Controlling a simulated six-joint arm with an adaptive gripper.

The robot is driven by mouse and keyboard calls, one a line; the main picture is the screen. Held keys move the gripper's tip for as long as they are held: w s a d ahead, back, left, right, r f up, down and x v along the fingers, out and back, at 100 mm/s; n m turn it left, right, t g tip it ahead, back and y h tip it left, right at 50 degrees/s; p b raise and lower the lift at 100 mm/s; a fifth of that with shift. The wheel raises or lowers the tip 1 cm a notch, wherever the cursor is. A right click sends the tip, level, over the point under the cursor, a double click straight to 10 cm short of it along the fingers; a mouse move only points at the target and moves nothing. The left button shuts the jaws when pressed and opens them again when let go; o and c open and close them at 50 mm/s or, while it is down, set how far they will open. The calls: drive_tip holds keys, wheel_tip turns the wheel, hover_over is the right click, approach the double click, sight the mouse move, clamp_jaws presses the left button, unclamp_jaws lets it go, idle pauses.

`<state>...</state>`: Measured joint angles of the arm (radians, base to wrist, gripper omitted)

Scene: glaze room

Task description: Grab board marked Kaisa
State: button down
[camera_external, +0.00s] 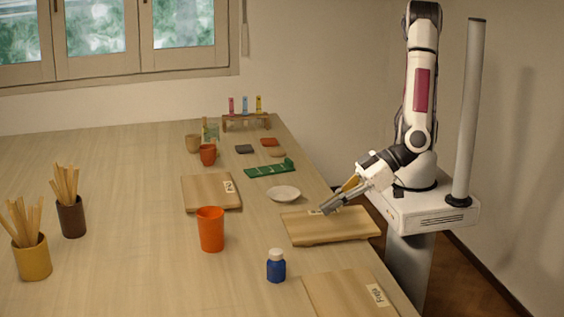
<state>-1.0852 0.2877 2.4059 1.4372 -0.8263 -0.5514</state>
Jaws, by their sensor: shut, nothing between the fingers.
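Three wooden boards with white labels lie on the table. One board (335,230) is at the right edge of the table, below my gripper, its label partly hidden by the fingers. A second board (205,195) lies further back and left; its label (229,186) is too small to read. A third board (340,295) is at the front right; its label (377,294) is hard to read but does not look like Kaisa. My gripper (327,208) is shut and empty, with its fingertips at the label end of the first board. I cannot tell whether they touch it.
A white saucer (283,193), an orange cup (210,229) and a blue bottle (276,266) stand near the boards. A green strip (270,170) and a rack of vials (246,122) are further back. The table's middle left is clear.

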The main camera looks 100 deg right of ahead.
drive_tip(key=s, duration=1.1)
drive_tip(key=shift+s, duration=0.4)
